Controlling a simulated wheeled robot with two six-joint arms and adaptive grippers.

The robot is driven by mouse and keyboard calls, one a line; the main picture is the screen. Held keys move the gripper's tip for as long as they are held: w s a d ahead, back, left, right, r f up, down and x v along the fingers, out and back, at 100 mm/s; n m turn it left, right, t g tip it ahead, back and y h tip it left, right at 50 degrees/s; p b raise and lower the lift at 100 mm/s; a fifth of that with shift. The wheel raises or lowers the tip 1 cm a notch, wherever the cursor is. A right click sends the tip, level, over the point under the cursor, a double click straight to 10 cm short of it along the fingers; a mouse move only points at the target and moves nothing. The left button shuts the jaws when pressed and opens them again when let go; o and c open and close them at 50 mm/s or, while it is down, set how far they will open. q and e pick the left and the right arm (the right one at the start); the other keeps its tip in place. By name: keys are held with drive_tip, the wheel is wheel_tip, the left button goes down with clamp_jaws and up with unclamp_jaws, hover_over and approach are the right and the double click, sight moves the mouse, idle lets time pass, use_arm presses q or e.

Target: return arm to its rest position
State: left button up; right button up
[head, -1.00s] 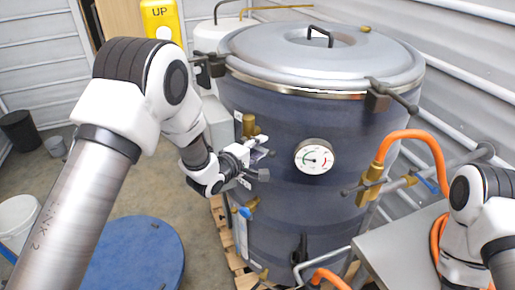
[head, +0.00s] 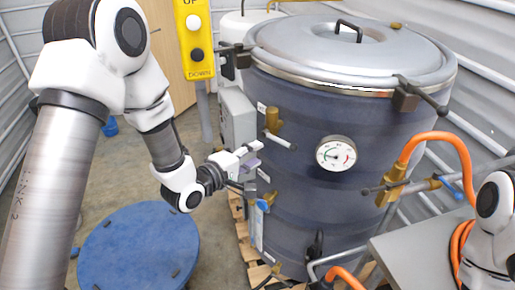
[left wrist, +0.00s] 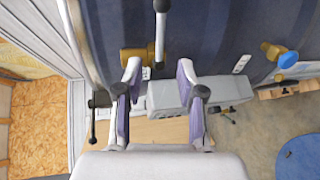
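My left gripper (head: 252,155) is to the left of the dark blue vessel (head: 300,190), just below a brass valve (head: 272,120) with a grey lever. In the left wrist view its two fingers (left wrist: 158,78) stand apart with nothing held between them. The valve's grey lever (left wrist: 160,25) points down towards the gap between the fingers, and its brass body (left wrist: 136,60) is partly behind the left finger. My left arm reaches in from the left, bent at the elbow. Part of my right arm shows at the right edge; its gripper is out of the picture.
The vessel has a grey lid (head: 350,50), clamps and a pressure gauge (head: 336,154). A yellow UP/DOWN control box (head: 196,55) stands behind my left arm. A blue round disc (head: 140,245) lies on the floor. A metal table (head: 410,250) and orange hose (head: 440,140) are right.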

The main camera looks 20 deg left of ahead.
use_arm(q)
drive_tip(key=s+f+g+y+b, duration=0.1)
drive_tip(key=s+f+g, duration=0.1)
drive_tip(key=s+f, duration=0.5)
drive_tip(key=s+f+m+g+y+b, duration=0.1)
drive_tip(key=s+f+g, duration=0.2)
drive_tip(key=f, duration=0.9)
drive_tip(key=s+f+g+y+b, duration=0.1)
drive_tip(key=s+f+g+b, duration=0.1)
drive_tip(key=s+f, duration=0.5)
drive_tip(key=s+a+f+m+g+y, duration=0.1)
drive_tip(key=s+a+f+m+g, duration=0.1)
drive_tip(key=s+f+m+g, duration=0.2)
drive_tip(key=s+a+f+m+g+y, duration=0.1)
drive_tip(key=s+a+f+m+g, duration=0.2)
drive_tip(key=s+f+m, duration=0.2)
drive_tip(key=shift+s+m+g+y, duration=0.4)
drive_tip(key=shift+s+m, duration=1.2)
drive_tip(key=shift+s, duration=1.8)
drive_tip(key=shift+a+f, duration=0.1)
